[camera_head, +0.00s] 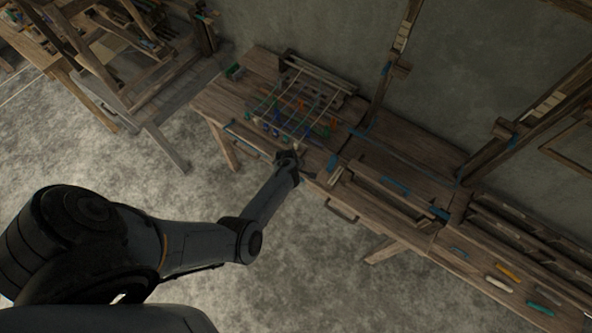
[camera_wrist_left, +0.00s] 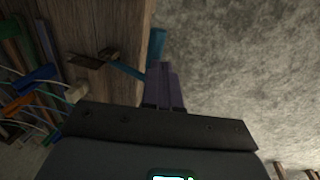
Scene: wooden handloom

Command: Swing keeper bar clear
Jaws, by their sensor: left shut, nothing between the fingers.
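My left gripper (camera_head: 293,152) is at the front edge of the wooden bench, beside the rack of coloured spools. In the left wrist view its two fingers (camera_wrist_left: 164,82) are shut together and empty. A blue bar (camera_wrist_left: 157,44) shows just beyond the fingertips along the bench edge; I cannot tell whether they touch. A thin blue rod (camera_wrist_left: 126,69) with a brown metal piece (camera_wrist_left: 93,60) lies on the wood to the left of the fingers. I cannot tell for certain which piece is the keeper bar. My right gripper is not in view.
The bench (camera_head: 222,103) carries a rack with cords and coloured spools (camera_head: 290,124). Wooden uprights (camera_head: 388,75) stand behind. A handle (camera_head: 341,210) projects from the bench front. Small coloured pieces (camera_head: 507,272) lie at the right end. The floor in front is clear.

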